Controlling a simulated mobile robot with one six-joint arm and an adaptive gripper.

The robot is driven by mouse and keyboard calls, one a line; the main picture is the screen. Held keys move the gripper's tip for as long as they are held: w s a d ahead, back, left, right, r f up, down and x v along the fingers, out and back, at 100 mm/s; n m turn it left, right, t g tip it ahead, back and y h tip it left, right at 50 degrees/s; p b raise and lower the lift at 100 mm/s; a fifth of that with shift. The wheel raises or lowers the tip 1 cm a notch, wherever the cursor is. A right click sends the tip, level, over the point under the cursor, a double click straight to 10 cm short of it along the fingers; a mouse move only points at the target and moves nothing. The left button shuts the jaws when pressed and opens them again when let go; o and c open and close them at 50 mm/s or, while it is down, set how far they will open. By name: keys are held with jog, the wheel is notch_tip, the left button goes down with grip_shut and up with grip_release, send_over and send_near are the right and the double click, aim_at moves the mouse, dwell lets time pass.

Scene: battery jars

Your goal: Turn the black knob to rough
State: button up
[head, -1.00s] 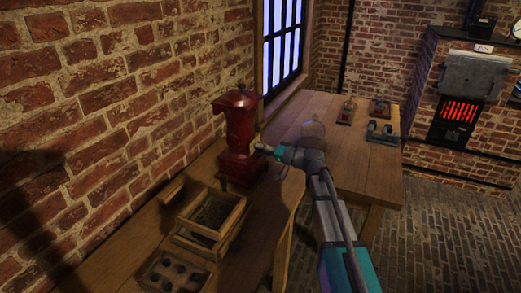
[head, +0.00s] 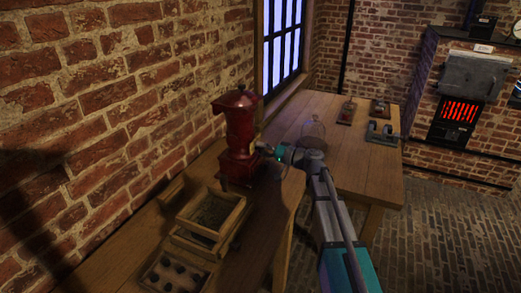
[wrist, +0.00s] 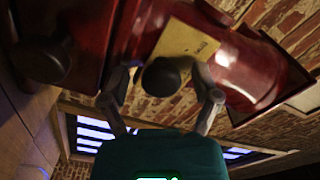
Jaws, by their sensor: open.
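The red mill (head: 237,130) stands on the wooden bench against the brick wall. In the wrist view its red body (wrist: 250,75) carries a yellow plate (wrist: 178,45) with small marks that I cannot read. The black knob (wrist: 164,77) sits in front of that plate. My gripper (wrist: 163,84) is open, with one finger on each side of the knob; I cannot tell whether either finger touches it. In the head view my gripper (head: 266,149) is close to the right side of the mill, and the knob is too small to make out.
A second dark round part (wrist: 42,63) shows at the left of the wrist view. A wooden box (head: 211,214) and a tray with dark round pieces (head: 172,273) stand nearer on the bench.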

jog(key=shift+s+d, duration=0.1)
jog(key=v, duration=1.1)
jog(key=shift+d, duration=0.4)
jog(key=shift+s, duration=0.2)
